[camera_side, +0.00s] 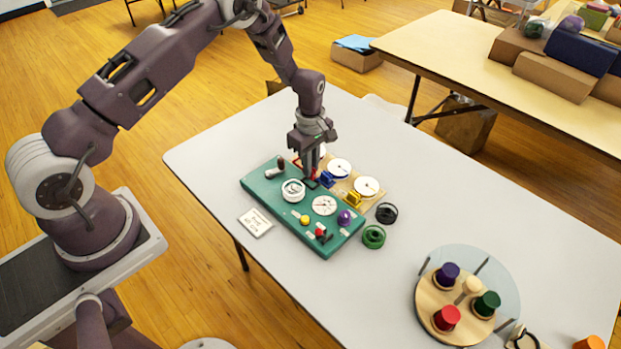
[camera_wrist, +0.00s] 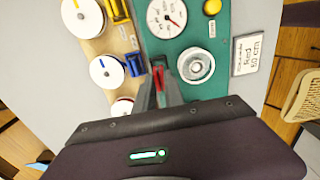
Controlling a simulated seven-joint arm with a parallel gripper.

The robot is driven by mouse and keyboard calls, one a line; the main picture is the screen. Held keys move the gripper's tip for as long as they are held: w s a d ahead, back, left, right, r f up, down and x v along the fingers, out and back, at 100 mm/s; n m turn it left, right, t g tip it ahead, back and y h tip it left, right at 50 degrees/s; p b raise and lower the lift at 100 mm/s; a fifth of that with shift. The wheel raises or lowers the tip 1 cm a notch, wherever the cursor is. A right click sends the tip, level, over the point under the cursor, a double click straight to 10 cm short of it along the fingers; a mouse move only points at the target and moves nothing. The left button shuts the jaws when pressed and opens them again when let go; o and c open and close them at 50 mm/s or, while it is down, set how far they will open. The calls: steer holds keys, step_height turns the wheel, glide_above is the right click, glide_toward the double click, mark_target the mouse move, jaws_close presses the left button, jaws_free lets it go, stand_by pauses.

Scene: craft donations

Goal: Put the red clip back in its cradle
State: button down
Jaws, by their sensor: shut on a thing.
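My gripper (camera_side: 312,176) points down over the back edge of the green board (camera_side: 258,180). Its fingers are shut on the red clip (camera_wrist: 159,76), which shows between the fingertips in the wrist view. In the side view a bit of red (camera_side: 313,172) shows at the fingertips. Another red piece (camera_side: 297,163) shows just left of the gripper, partly hidden; it may be the cradle, but I cannot tell. The blue clip (camera_side: 327,179) and yellow clip (camera_side: 353,199) stand in a row beside white reels (camera_side: 340,168) on the tan board.
The green board carries a dial (camera_side: 324,205), a white ring (camera_side: 293,190), a yellow knob (camera_side: 305,220) and a purple knob (camera_side: 345,217). A label card (camera_side: 255,222) lies in front.

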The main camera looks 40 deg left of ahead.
steer(key=shift+r, duration=2.5)
steer(key=shift+w+a+f, duration=0.75)
steer(key=shift+a+f, duration=0.5)
steer(key=shift+a, duration=0.15)
steer(key=shift+w+a+f, duration=0.8)
steer(key=shift+a+f, duration=0.4)
steer(key=shift+a, duration=0.25)
steer(key=shift+w+a+f, duration=0.75)
steer(key=shift+a+f, duration=0.5)
steer(key=shift+a, duration=0.15)
steer(key=shift+f, duration=0.35)
steer(key=shift+f, duration=0.7)
